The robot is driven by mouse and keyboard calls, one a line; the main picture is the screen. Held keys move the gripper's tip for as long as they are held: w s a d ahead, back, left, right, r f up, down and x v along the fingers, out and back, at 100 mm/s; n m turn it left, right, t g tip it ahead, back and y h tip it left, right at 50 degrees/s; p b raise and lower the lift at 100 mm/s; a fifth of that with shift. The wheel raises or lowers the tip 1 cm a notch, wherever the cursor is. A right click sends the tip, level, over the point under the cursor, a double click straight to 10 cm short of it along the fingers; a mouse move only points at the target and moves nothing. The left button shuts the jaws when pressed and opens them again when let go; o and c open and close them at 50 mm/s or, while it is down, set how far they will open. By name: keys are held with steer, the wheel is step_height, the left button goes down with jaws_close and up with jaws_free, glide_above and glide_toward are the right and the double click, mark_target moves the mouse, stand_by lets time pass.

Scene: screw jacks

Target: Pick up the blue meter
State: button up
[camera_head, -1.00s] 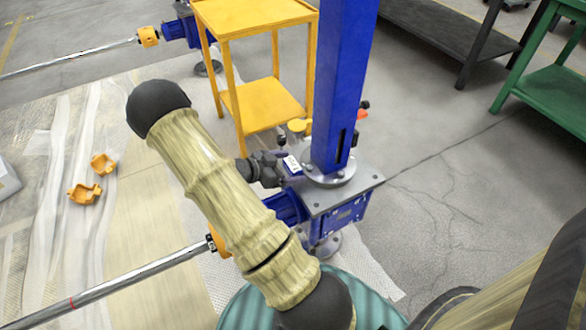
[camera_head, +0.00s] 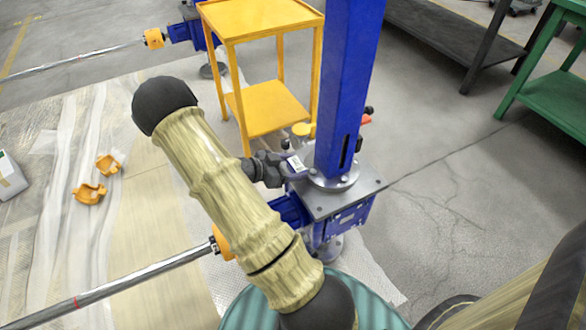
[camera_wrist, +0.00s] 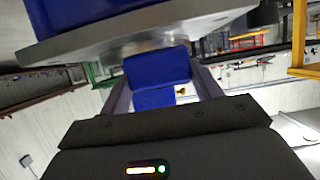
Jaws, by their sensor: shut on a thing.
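The blue meter (camera_wrist: 155,68) shows in the wrist view as a blue block between my two fingers. In the head view a small part of it with a white face (camera_head: 295,163) shows beside the base of the blue column. My gripper (camera_wrist: 158,80) is shut on the meter. In the head view my gripper (camera_head: 280,168) is at the left of the column, just above the jack's grey plate. Whether the meter touches the jack cannot be told.
The screw jack's blue column (camera_head: 346,90) rises from a grey plate (camera_head: 345,203) close to my gripper. A yellow shelf table (camera_head: 262,22) stands behind. Orange pieces (camera_head: 89,193) lie on the sheeted floor at left.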

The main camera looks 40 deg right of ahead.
mark_target(292, 165)
step_height(292, 165, up, 8)
steer(key=p, duration=0.3)
steer(key=shift+r, duration=0.2)
stand_by(0.5)
